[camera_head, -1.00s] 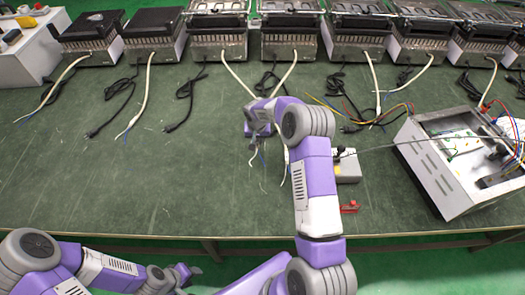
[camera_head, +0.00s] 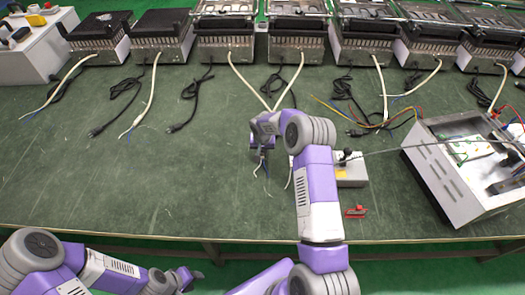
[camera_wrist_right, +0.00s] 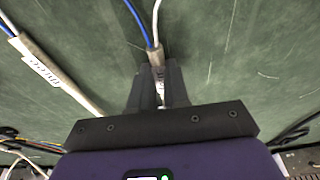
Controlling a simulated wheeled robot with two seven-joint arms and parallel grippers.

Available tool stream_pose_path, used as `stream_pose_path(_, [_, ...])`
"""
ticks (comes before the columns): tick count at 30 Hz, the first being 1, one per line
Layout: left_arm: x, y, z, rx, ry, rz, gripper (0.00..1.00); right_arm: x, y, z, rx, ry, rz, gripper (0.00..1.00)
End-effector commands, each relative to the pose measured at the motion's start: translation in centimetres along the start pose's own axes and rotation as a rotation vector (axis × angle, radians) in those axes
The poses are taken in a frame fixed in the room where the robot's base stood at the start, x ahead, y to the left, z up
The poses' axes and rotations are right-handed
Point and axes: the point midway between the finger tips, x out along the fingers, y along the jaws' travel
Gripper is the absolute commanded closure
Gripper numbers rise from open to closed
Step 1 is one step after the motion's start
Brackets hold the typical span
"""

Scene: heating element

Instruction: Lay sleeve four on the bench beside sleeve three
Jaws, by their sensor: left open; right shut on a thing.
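My right gripper (camera_wrist_right: 158,90) is shut on a white sleeve (camera_wrist_right: 155,57), with a blue and a white wire coming out of its end. In the head view this gripper (camera_head: 257,154) is over the middle of the bench (camera_head: 110,190), and the wires hang below it. A second labelled white sleeve (camera_wrist_right: 45,70) lies on the bench beside it, to the left in the wrist view, apart from the jaws. Its label is too blurred to read. In the head view its end (camera_head: 289,180) shows just right of the gripper. My left gripper (camera_head: 190,279) is open and empty near the front edge.
Several heater units (camera_head: 226,42) stand along the back, with white leads and black plug cords in front. A small grey box (camera_head: 350,170) and a red part (camera_head: 356,212) lie right of my right arm. An open metal case (camera_head: 465,170) stands at right.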

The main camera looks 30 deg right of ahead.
Motion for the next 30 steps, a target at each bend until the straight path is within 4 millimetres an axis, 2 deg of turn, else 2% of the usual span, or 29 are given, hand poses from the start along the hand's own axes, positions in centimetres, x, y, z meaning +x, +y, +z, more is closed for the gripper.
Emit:
stream_pose_path(1, [0.3, -0.1, 0.0, 0.0, 0.0, 0.0, 0.57, 0.7, 0.0, 0.4, 0.001, -0.006, 0.0, 1.0])
stream_pose_path(3, [0.5, -0.2, 0.0, 0.0, 0.0, 0.0, 0.57, 0.9, 0.0, 0.5, 0.001, -0.007, 0.0, 1.0])
stream_pose_path(4, [0.4, -0.1, 0.0, 0.0, 0.0, 0.0, 0.57, 0.9, 0.1, 0.5, 0.001, -0.008, 0.0, 0.81])
stream_pose_path(9, [0.3, -0.1, 0.0, 0.0, 0.0, 0.0, 0.57, 1.1, 0.2, 0.6, 0.0, -0.011, 0.004, 0.59])
stream_pose_path(23, [0.4, -0.1, 0.0, 0.0, 0.0, 0.0, 0.57, 1.2, 0.7, 0.8, -0.002, -0.017, 0.012, 0.59])
stream_pose_path(30, [-1.1, 0.4, 0.1, 0.0, 0.0, 0.0, 0.57, -0.4, 0.7, 0.5, -0.002, -0.019, 0.015, 0.59])
